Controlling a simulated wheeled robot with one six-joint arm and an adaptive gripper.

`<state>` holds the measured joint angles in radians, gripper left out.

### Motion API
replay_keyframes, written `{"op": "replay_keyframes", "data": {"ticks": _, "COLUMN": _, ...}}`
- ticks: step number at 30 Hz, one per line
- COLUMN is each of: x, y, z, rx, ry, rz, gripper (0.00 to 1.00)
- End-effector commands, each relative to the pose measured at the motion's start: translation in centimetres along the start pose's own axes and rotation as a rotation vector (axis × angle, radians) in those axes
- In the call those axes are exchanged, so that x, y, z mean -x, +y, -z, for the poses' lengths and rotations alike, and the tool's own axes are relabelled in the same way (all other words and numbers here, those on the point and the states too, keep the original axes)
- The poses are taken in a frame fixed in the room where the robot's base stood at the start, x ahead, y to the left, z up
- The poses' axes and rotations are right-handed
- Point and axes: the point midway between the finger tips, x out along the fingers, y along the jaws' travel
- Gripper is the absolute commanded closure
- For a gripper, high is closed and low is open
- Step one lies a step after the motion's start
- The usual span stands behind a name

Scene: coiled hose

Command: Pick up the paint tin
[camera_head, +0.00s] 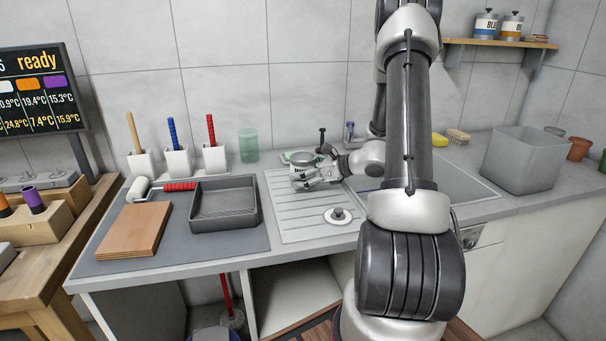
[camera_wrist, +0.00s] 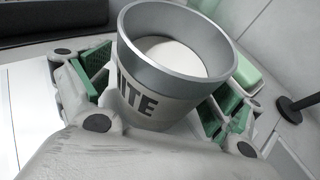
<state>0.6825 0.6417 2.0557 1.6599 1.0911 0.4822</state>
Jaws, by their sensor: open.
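The paint tin (camera_wrist: 157,105) is a grey metal tin with white paint inside and a label ending in "ITE". It stands upright between the green-padded fingers of my gripper (camera_wrist: 163,98) in the wrist view. The gripper is open, with a finger on each side of the tin. The near side of the tin is partly hidden by the gripper body. In the head view the tin (camera_head: 301,159) is small on the ribbed drainboard, with my gripper (camera_head: 305,178) around it from the right.
A round lid or plug (camera_head: 338,216) lies on the drainboard (camera_head: 290,222). A green sponge dish (camera_head: 289,156) and a dark upright handle (camera_head: 322,138) stand behind the tin. A dark paint tray (camera_head: 224,222) is to the left. A grey bin (camera_head: 523,158) stands at right.

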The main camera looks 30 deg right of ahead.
Motion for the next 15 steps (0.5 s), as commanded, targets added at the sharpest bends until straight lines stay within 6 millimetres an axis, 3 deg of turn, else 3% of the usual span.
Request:
{"op": "replay_keyframes", "data": {"ticks": 4, "x": 0.05, "y": -0.01, "z": 0.0, "rx": 0.0, "ry": 0.0, "rz": 0.0, "gripper": 0.11}}
{"op": "replay_keyframes", "data": {"ticks": 12, "x": 0.08, "y": -0.01, "z": 0.0, "rx": 0.0, "ry": 0.0, "rz": 0.0, "gripper": 0.6}}
{"op": "replay_keyframes", "data": {"ticks": 14, "x": 0.08, "y": -0.01, "z": 0.0, "rx": 0.0, "ry": 0.0, "rz": 0.0, "gripper": 0.71}}
{"op": "replay_keyframes", "data": {"ticks": 15, "x": 0.08, "y": -0.02, "z": -0.05, "rx": 0.001, "ry": -0.001, "rz": 0.0, "gripper": 0.71}}
